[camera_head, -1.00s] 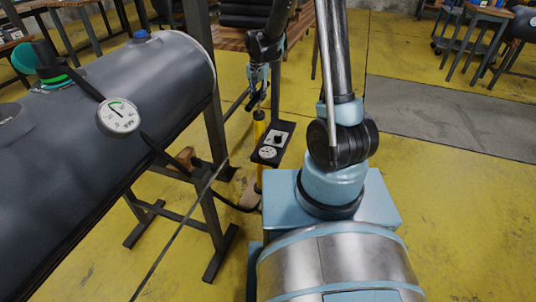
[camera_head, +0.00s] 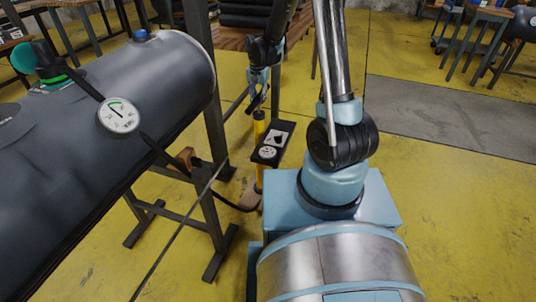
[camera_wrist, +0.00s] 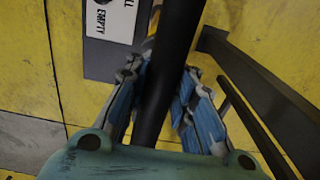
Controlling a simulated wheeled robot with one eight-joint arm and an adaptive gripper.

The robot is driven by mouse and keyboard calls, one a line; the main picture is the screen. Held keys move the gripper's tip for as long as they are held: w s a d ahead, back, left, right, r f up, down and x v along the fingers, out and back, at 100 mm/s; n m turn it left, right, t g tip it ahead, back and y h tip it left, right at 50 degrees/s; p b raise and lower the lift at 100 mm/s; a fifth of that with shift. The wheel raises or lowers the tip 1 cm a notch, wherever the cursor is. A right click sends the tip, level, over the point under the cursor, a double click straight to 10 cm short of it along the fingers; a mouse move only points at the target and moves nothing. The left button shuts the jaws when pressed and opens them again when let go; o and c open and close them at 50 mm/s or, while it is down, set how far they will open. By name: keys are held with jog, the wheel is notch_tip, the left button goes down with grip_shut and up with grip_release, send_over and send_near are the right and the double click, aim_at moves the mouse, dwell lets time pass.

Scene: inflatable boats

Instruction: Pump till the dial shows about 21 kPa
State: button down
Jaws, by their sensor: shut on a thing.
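The pressure dial (camera_head: 118,116) has a white face with a green arc at its top and sits on the grey inflatable tube (camera_head: 165,75) at left. Its needle points up and left, but the figures are too small to read. The yellow pump (camera_head: 259,128) stands upright on the floor beyond my base. My gripper (camera_head: 257,92) is above the pump, shut on its black handle. In the wrist view the handle (camera_wrist: 178,40) runs between the two fingers of my gripper (camera_wrist: 156,85). The handle's lower link to the pump is mostly hidden.
A dark plate with a switch and white labels (camera_head: 268,154) is beside the pump; the wrist view shows its "EMPTY" label (camera_wrist: 110,18). A dark metal stand (camera_head: 213,215) holds the tube close to the pump's left.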

aim_at(258, 95)
notch_tip(258, 95, up, 21)
notch_tip(258, 95, down, 23)
jog(key=shift+w, duration=0.15)
dwell(1.7)
jog(key=shift+r, duration=0.1)
